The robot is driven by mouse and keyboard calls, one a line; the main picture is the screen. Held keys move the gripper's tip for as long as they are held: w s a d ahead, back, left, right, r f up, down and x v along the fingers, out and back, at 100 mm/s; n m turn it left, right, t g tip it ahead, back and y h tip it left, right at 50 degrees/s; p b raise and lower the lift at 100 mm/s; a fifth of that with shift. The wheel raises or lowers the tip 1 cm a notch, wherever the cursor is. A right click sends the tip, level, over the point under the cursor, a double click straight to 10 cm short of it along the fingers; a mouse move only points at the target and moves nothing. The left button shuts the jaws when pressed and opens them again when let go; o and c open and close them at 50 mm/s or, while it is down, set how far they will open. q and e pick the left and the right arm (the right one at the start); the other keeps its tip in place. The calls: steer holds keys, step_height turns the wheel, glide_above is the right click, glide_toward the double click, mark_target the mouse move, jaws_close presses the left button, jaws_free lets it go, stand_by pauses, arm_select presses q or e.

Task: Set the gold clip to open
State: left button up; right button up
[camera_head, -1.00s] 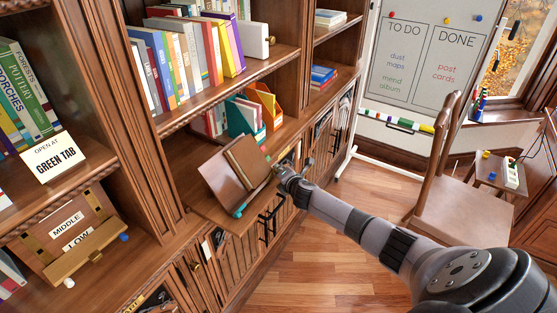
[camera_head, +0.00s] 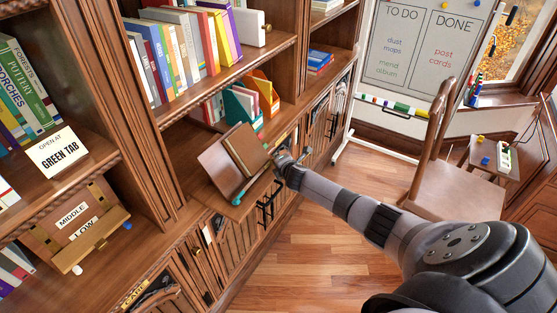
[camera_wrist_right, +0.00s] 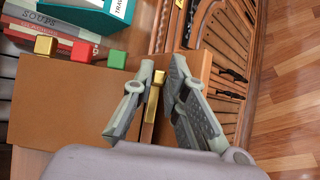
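A gold clip (camera_wrist_right: 152,100) shows in the right wrist view, upright in the picture at the right part of a brown book cover or board (camera_wrist_right: 70,105). My right gripper (camera_wrist_right: 162,72) has its two fingers apart, one on each side of the clip. The clip is close to the left finger; I cannot tell if they touch. Gold, green (camera_wrist_right: 117,58) and red tabs (camera_wrist_right: 82,51) stick out along the board's edge. In the head view my right gripper (camera_head: 282,160) is at the right edge of the brown book (camera_head: 246,150) on its stand (camera_head: 222,168); the clip is hidden there. My left gripper is not in view.
A sign (camera_head: 58,153) on the left shelf reads "OPEN AT GREEN TAB". A second stand (camera_head: 88,240) with "MIDDLE" and "LOW" labels is below it. Teal (camera_head: 238,108) and orange holders stand behind the book. A chair (camera_head: 455,190) is at the right; floor between is clear.

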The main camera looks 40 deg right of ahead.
steer(key=o, duration=0.5)
steer(key=shift+c, duration=0.2)
steer(key=shift+s, duration=0.15)
steer(key=v, duration=1.1)
steer(key=shift+s+r, duration=0.3)
steer(key=shift+a+f, duration=0.1)
steer(key=shift+a, duration=0.05)
